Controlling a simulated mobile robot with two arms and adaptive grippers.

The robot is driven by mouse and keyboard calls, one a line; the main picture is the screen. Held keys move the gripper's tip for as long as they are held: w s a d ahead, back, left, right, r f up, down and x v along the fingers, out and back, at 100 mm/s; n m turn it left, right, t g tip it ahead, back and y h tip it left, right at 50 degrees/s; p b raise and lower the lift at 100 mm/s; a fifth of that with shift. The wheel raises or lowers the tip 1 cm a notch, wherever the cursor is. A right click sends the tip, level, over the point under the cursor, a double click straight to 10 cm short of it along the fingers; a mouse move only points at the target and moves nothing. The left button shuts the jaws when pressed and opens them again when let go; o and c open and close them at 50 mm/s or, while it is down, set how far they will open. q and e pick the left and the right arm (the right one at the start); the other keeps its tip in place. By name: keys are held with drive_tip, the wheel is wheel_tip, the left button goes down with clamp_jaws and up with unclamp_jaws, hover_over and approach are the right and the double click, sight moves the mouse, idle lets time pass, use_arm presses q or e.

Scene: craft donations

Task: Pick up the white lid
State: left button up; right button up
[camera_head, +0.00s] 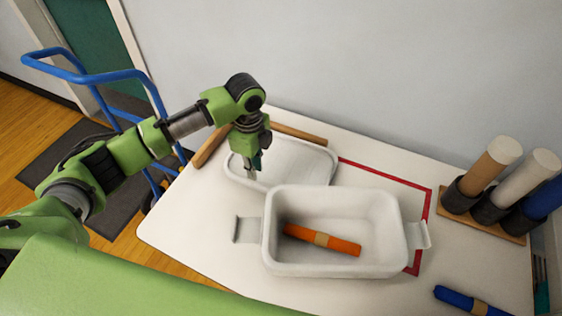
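The white lid (305,157) is a shallow rounded rectangle lying behind the white bin, whose back rim hides part of its front edge. My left gripper (253,172) points down at the left part of the lid, its fingertips over or at the lid's near-left rim. I cannot tell whether the fingers touch the lid or how far apart they are. The white bin (340,264) has side handles and is open on top. An orange roll (340,244) with a tan band lies inside it. My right gripper is not in view.
The white table (190,232) has a red outline (385,177) around the bin's area. Brown wooden bars (208,147) lie beside and behind the lid. A wooden stand (480,226) holds upright rolls at right. A blue roll (460,301) lies front right. A blue hand truck (100,77) stands left.

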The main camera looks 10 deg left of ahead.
sight(255, 182)
use_arm(q)
drive_tip(key=shift+w+f, duration=0.15)
drive_tip(key=shift+f, duration=0.75)
drive_tip(key=f, duration=0.2)
drive_tip(key=f+p, duration=0.1)
drive_tip(key=f, duration=0.1)
drive_tip(key=shift+a, duration=0.3)
drive_tip(key=shift+w+f, duration=0.1)
drive_tip(key=shift+f, duration=0.5)
clamp_jaws()
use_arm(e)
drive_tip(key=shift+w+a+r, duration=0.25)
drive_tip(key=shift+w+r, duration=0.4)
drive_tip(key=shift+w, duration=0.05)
